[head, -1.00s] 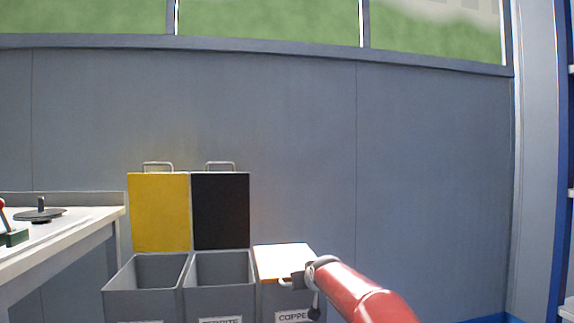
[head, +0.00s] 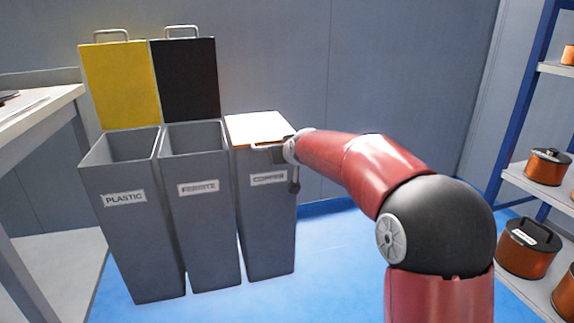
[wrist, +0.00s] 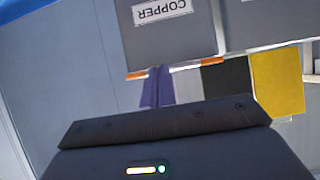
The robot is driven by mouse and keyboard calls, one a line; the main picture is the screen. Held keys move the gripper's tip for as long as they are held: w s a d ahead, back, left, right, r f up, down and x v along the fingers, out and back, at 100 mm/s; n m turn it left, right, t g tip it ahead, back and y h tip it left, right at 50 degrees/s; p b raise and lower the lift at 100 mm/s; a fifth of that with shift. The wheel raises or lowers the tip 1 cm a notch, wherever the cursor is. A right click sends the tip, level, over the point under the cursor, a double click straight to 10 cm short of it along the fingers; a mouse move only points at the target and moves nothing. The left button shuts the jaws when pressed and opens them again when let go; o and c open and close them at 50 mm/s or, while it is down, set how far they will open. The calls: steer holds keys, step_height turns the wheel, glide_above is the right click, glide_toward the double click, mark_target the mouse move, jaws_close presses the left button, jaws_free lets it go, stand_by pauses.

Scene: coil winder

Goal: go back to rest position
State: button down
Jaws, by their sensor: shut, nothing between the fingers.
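My gripper (head: 290,160) is shut and empty at the front right of the copper bin (head: 266,215), close to its lid handle (head: 266,147). I cannot tell whether it touches the handle. My red arm (head: 350,160) reaches to it from the right. The copper bin's lid (head: 257,128) is down, its top bright white with an orange edge.
The plastic bin (head: 135,225) and ferrite bin (head: 203,220) stand open to the left, with yellow lid (head: 121,85) and black lid (head: 186,80) raised. A workbench (head: 40,120) is at left. A blue shelf (head: 530,100) with copper coils (head: 526,248) is at right. Blue floor (head: 330,260) lies between.

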steer(key=s+d+r+g+h+p, duration=0.1)
steer(key=s+d+r+p, duration=0.15)
steer(key=s, duration=0.45)
steer(key=s+d+r+m+g+p, duration=0.1)
steer(key=s+d+r, duration=0.1)
steer(key=s+d, duration=0.35)
steer(key=s+d+r+h+p, duration=0.1)
steer(key=s+r+p, duration=0.1)
steer(key=s, duration=0.7)
steer(key=s+d+f+m+g+p, duration=0.1)
steer(key=s+d+f+g+p, duration=0.1)
steer(key=s, duration=0.9)
steer(key=s+d+f+m+g+h+p, duration=0.1)
steer(key=s+d+g+p, duration=0.1)
steer(key=s, duration=1)
steer(key=shift+s+d+f+p, duration=0.15)
steer(key=shift+d+f+p, duration=0.2)
steer(key=shift+d+p, duration=0.6)
steer(key=shift+d, duration=0.2)
